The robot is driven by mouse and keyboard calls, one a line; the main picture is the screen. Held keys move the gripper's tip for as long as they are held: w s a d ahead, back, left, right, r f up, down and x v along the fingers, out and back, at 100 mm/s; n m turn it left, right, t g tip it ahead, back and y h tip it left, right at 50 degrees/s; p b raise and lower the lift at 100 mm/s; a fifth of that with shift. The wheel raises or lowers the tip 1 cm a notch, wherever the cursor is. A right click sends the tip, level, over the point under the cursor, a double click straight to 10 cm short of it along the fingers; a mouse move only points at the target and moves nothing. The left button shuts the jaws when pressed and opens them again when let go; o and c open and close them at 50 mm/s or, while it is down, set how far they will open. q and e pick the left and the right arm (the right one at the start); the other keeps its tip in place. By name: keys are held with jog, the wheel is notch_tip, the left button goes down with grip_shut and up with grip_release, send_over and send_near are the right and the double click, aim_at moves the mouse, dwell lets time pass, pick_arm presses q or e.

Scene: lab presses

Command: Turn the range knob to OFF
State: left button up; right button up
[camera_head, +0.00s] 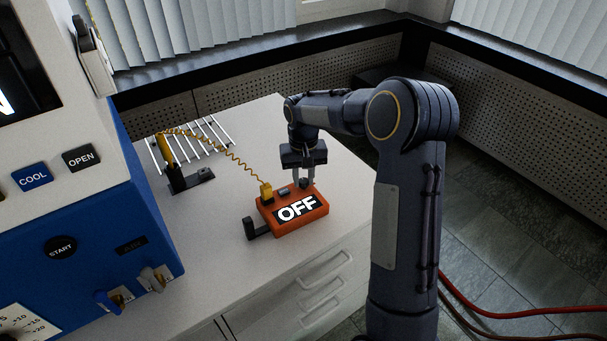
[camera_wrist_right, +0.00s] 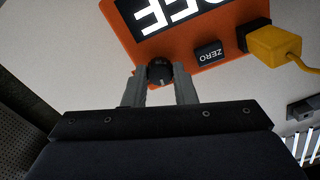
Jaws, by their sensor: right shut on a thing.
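The orange meter (camera_head: 293,212) sits on the white counter, and its display (camera_head: 297,207) reads OFF. Its black range knob (camera_head: 304,183) is on the top face at the far right and also shows in the right wrist view (camera_wrist_right: 160,72). My right gripper (camera_head: 304,181) reaches down from above, its two fingers on either side of the knob; in the wrist view the fingers (camera_wrist_right: 160,80) are shut on it. A pale mark shows on the knob's face. A ZERO button (camera_wrist_right: 209,53) is beside the knob. My left gripper is not in view.
A yellow plug (camera_head: 266,192) with a coiled cord joins the meter to a yellow probe (camera_head: 165,150) in a dark stand (camera_head: 190,181). A white wire rack (camera_head: 207,143) lies behind. A blue and white press (camera_head: 95,240) stands at left.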

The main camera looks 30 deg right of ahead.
aim_at(303, 181)
jog(key=shift+n, duration=0.6)
jog(key=o, duration=1)
jog(key=shift+r, duration=3.9)
jog(key=shift+p, duration=0.3)
